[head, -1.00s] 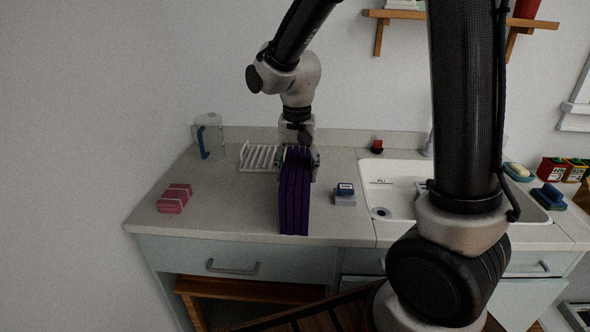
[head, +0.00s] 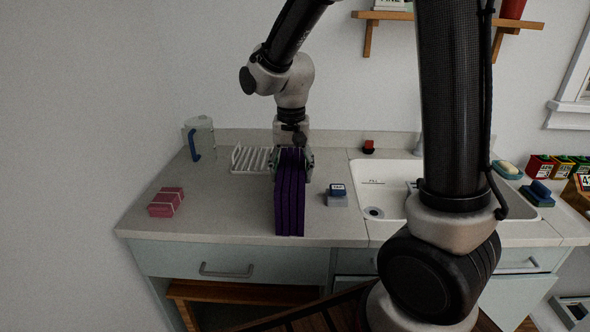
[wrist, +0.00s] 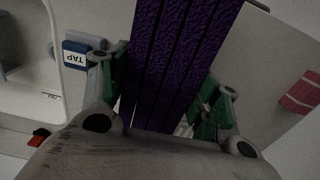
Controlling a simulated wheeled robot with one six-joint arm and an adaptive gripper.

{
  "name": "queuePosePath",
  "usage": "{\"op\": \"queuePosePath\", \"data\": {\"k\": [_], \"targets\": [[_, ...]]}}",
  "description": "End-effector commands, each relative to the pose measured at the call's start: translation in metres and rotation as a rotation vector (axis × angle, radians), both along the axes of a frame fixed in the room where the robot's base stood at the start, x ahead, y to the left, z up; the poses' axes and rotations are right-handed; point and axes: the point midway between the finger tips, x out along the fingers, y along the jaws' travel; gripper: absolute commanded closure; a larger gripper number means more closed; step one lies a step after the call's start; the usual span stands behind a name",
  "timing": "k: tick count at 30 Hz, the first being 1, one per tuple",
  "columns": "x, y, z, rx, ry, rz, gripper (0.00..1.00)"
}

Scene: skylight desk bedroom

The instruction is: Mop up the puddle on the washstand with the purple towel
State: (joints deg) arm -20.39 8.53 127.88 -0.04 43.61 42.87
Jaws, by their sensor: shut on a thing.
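The purple towel (head: 290,200) hangs folded in thick vertical layers from my gripper (head: 293,163) above the front part of the washstand (head: 240,212). My gripper is shut on the towel's upper part. In the wrist view the towel (wrist: 180,60) fills the space between the green-padded fingers of my gripper (wrist: 160,95). The towel's lower end is near the counter's front edge; I cannot tell whether it touches the counter. No puddle can be made out; the towel and arm hide part of the counter.
A pink bundle (head: 166,202) lies to the left, with a clear jug (head: 200,138) behind it. A white rack (head: 250,159) stands behind the towel. A block marked TAP (head: 337,196) is just right of the towel, beside the white sink (head: 385,178). My arm covers part of the sink.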

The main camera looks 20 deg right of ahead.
Motion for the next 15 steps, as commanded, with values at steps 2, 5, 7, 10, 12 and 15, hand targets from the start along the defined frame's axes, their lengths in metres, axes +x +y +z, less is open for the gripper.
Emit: {"op": "queuePosePath", "data": {"k": [2,5,7,10,12,15], "targets": [[0.0001,0.0046,0.0001,0.0,0.0,0.001,0.83],[0.0,0.008,0.0001,0.0,0.0,0.0,0.83],[0.0,0.0088,0.0001,0.0,0.0,0.0,0.83],[0.0,0.0088,0.0001,0.0,0.0,-0.001,0.83],[0.0,0.0091,0.0001,0.0,0.0,0.0,0.83],[0.0,0.0116,0.0001,0.0,0.0,0.001,0.83]]}}
